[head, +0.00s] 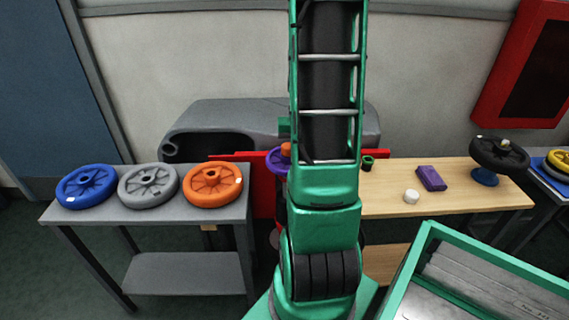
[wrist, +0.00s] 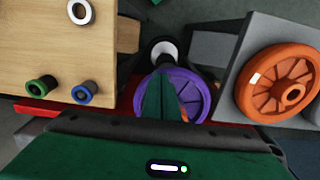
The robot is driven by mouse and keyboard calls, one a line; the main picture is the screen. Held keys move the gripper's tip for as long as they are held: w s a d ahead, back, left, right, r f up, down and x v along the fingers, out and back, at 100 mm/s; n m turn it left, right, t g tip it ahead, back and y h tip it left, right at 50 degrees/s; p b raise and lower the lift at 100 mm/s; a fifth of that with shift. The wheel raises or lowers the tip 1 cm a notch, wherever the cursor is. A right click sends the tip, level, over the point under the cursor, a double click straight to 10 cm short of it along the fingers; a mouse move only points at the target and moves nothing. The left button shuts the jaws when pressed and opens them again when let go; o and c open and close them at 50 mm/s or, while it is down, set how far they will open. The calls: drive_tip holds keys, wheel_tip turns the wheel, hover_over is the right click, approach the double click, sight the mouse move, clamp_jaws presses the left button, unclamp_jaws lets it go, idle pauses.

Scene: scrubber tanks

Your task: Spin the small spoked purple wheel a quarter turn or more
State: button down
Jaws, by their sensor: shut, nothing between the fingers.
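The small spoked purple wheel (wrist: 201,86) lies face up in the middle of the wrist view, with a bit of orange at its hub. In the head view only its left edge (head: 273,160) shows, with an orange piece on top; my arm hides the rest. My gripper (wrist: 160,84) is shut and empty. Its green fingers cover the left and centre part of the wheel in the wrist view. I cannot tell whether they touch it.
A grey table (head: 100,213) at left holds blue, grey and orange wheels (head: 212,186). A green-rimmed bin (head: 480,258) stands front right.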

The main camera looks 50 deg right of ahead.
drive_tip(key=shift+s+d, duration=0.15)
drive_tip(key=shift+d, duration=0.2)
drive_tip(key=shift+d, duration=0.8)
wheel_tip(320, 180, up, 7)
idle(0.5)
idle(0.5)
